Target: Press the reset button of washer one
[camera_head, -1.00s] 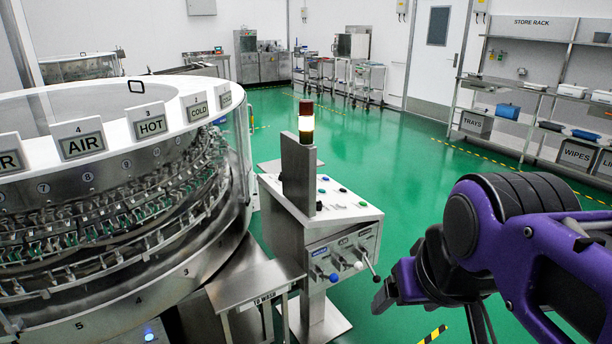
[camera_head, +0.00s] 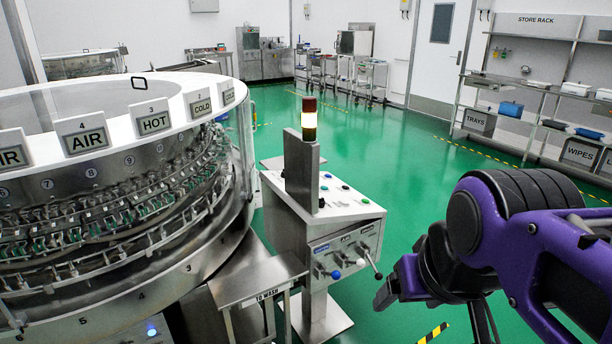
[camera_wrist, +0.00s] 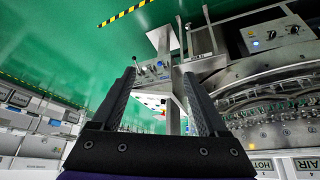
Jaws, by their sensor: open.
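The rotary washer (camera_head: 130,290) is a large round steel machine at the left of the head view, with signs such as AIR, HOT and COLD on its rim. It also shows at the right of the wrist view (camera_wrist: 275,75). Beside it stands a control pedestal (camera_head: 340,213) with small coloured buttons on its sloped top and levers on its front. I cannot read which button is the reset. My gripper (camera_head: 385,285) is to the right of the pedestal, apart from it. In the wrist view my gripper (camera_wrist: 160,85) has its two fingers apart with nothing between them.
A steel TO WASH shelf (camera_head: 255,280) juts out in front. A store rack (camera_head: 540,95) stands at the right wall and trolleys (camera_head: 350,75) at the back. The green floor between is clear.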

